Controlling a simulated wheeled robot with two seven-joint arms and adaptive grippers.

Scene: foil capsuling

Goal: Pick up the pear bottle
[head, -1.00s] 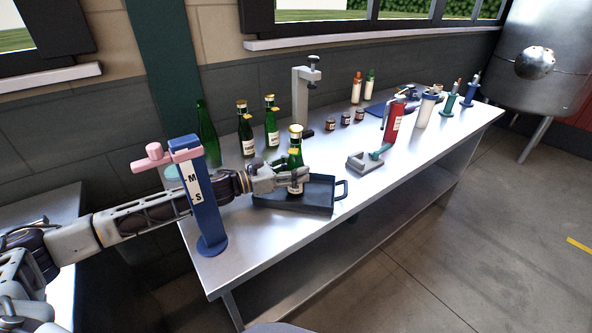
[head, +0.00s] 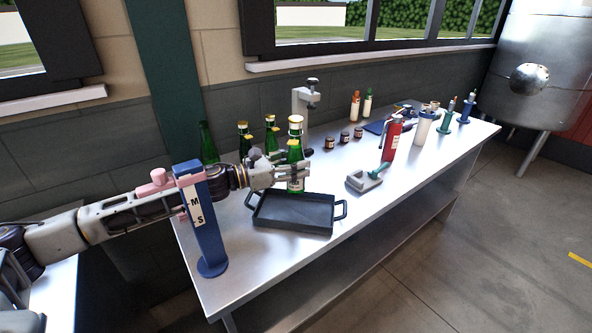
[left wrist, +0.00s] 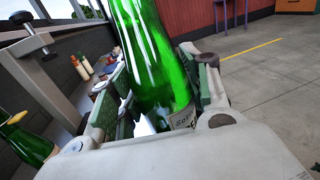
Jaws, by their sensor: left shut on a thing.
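A green bottle with a gold top (head: 294,153) is between the fingers of my left gripper (head: 290,175), which is shut on it. The bottle is roughly upright and appears clear of the black tray (head: 290,224), over its back edge. In the left wrist view the bottle's green glass (left wrist: 155,55) fills the space between the finger pads. A pale label shows low on it, partly hidden, with only a few letters visible, so I cannot confirm the flavour. My right gripper is not in view.
Other green bottles (head: 243,140) stand behind my left gripper, near a grey clamp stand (head: 301,110). A blue post marked M and S (head: 204,235) stands at the near left, beside my forearm. Small jars (head: 344,137), a red bottle (head: 392,140) and a grey tool (head: 366,180) are right.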

